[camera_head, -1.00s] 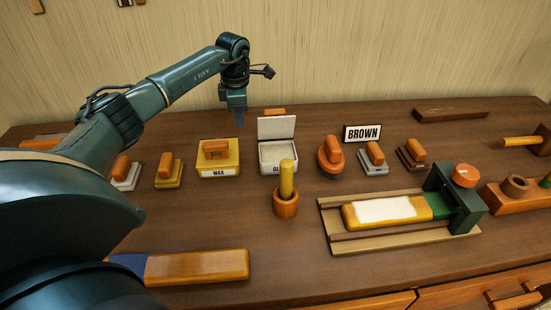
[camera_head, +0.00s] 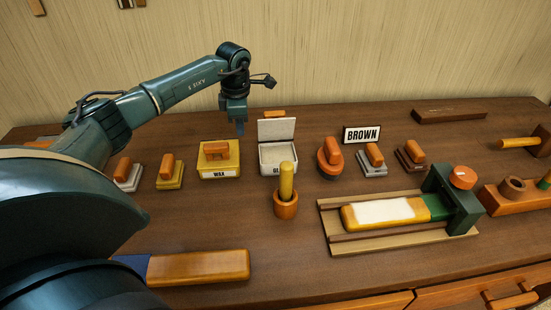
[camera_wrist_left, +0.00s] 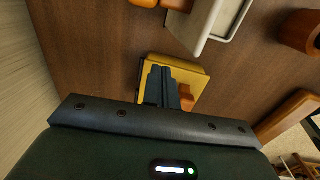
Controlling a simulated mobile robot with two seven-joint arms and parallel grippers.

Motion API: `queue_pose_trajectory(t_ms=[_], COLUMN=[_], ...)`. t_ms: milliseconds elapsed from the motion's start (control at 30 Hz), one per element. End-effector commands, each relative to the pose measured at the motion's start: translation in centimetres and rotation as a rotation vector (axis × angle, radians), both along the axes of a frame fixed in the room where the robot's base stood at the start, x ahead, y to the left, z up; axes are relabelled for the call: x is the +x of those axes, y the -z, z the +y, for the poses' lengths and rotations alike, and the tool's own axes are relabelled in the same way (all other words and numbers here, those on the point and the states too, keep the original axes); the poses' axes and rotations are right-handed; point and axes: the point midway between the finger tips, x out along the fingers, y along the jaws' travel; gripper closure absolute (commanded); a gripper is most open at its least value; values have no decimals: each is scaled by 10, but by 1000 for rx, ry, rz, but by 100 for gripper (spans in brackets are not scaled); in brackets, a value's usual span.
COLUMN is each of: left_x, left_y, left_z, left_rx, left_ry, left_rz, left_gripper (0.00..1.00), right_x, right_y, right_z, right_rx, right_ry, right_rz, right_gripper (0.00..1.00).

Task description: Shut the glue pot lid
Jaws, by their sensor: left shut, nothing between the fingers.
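The glue pot (camera_head: 279,157) is a white box near the middle of the bench, its label partly hidden by a wooden pot with an upright handle. Its lid (camera_head: 277,129) stands open, upright at the back edge, with an orange handle (camera_head: 274,114) behind it. My left gripper (camera_head: 240,129) points down, left of the lid and apart from it, above and behind the yellow wax box. In the left wrist view its shut, empty fingers (camera_wrist_left: 161,87) show over the wax box, and the white lid (camera_wrist_left: 202,22) shows at the top. My right gripper is not in view.
The yellow wax box (camera_head: 232,170) with an orange handle stands left of the glue pot. The wooden pot (camera_head: 286,207) stands in front of it. A round orange-topped tool (camera_head: 331,157) and a BROWN sign (camera_head: 362,134) are to the right. Bare bench lies behind.

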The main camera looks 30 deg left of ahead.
Motion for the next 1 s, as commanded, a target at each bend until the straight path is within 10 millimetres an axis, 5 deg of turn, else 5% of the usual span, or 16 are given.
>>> queue_pose_trajectory(t_ms=[1000], left_x=[-12], left_y=[8], left_z=[-10], left_rx=[1], left_ry=[0], left_rz=[-1], left_gripper=[100], right_x=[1], right_y=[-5], right_z=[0], right_rx=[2], right_ry=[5], right_rz=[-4], right_gripper=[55])
